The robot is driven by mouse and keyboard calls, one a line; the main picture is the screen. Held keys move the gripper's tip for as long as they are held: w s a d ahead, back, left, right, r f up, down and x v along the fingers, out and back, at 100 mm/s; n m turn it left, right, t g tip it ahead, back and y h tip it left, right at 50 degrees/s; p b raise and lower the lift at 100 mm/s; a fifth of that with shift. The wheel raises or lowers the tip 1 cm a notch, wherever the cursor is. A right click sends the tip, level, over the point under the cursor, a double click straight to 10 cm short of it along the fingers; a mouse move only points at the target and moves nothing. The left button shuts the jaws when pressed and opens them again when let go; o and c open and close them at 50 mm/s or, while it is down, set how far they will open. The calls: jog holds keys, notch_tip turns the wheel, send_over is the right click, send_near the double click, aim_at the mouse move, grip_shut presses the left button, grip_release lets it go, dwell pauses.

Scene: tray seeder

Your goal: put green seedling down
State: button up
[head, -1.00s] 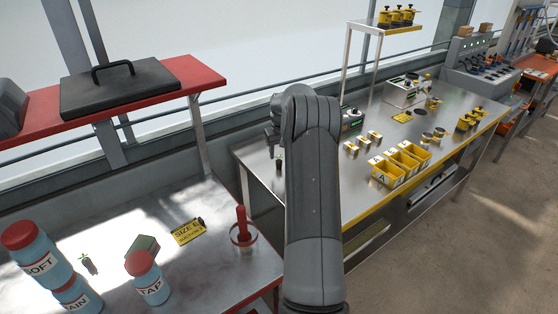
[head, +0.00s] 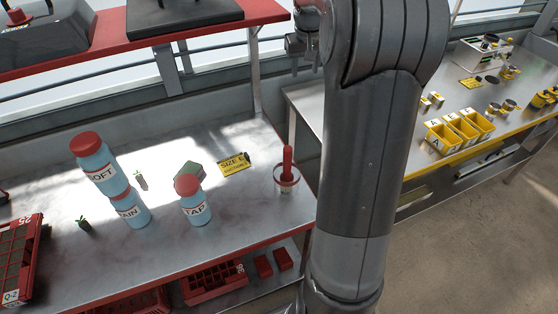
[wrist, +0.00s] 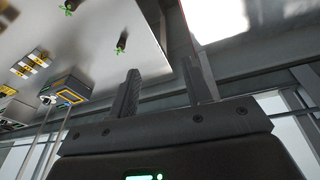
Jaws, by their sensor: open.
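My gripper (wrist: 163,82) is open, with nothing between its fingers. In the head view it (head: 300,45) is partly hidden by my arm, up beyond the red-edged bench. In the wrist view, one green seedling (wrist: 122,43) with a dark plug stands on a steel bench top, apart from the fingers. A second green seedling (wrist: 69,6) is cut off at the top edge.
Blue bottles (head: 197,206), a yellow sign (head: 234,163) and a red-handled tool in a holder (head: 287,178) stand on the left bench. A red seed tray (head: 15,262) is at far left. Yellow bins (head: 442,139) line the right bench. A red shelf (head: 110,40) rises above the left bench.

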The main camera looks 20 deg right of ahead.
jog(key=s+a+r, duration=0.5)
jog(key=s+a, duration=0.2)
jog(key=a, duration=0.1)
jog(key=s+a+f+t, duration=0.1)
jog(key=s+a, duration=0.3)
jog(key=s, duration=0.4)
jog(key=s+a+f+n+t, duration=0.1)
jog(key=s+a, duration=0.4)
jog(key=s, duration=0.3)
jog(key=s+a+f+t+y, duration=0.1)
jog(key=s+a, duration=0.3)
jog(key=s, duration=0.4)
jog(key=shift+s+a+f+n, duration=0.25)
jog(key=shift+s+f+n, duration=0.05)
jog(key=shift+f+n, duration=0.1)
jog(key=shift+o, duration=0.4)
jog(key=shift+r, duration=0.1)
